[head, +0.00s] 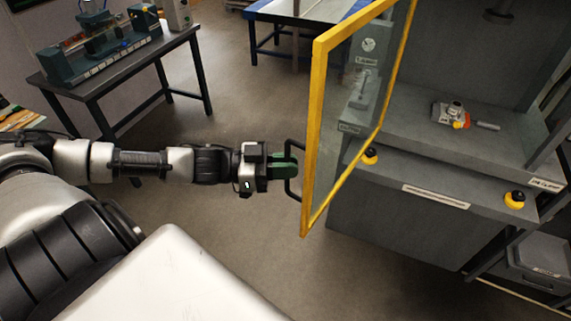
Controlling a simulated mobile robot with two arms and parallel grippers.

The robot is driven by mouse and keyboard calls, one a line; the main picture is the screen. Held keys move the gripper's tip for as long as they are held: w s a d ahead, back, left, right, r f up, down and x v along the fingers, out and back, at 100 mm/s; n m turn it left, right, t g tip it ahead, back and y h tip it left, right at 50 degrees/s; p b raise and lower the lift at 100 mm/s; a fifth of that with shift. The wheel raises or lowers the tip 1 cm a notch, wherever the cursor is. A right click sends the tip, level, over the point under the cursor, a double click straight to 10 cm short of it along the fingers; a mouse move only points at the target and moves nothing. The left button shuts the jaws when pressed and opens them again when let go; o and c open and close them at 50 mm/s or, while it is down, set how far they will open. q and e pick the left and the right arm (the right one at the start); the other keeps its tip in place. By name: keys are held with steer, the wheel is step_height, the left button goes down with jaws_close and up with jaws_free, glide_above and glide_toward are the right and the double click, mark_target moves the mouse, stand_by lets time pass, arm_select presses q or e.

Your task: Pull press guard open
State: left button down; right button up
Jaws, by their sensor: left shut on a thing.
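The press guard (317,115) is a clear panel in a yellow frame. It stands swung out from the front of the grey press (425,205), at an angle to it. A dark handle (291,184) sticks out from the guard's left side. My left gripper (287,172) comes in from the left and its green fingers are shut on this handle. The fingertips partly cover the handle. My right gripper is not in view.
A small metal part with orange (460,116) lies on the press bed. Yellow and black buttons (515,199) sit on the press front. A dark bench (125,70) with equipment stands at the upper left. The floor between is clear.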

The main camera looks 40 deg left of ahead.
arm_select(q)
steer(key=c, duration=1.2)
jaws_free()
steer(key=shift+w, duration=0.1)
steer(key=p+v, duration=0.4)
steer(key=v, duration=0.7)
steer(key=shift+p, duration=0.3)
steer(key=shift+f, duration=0.1)
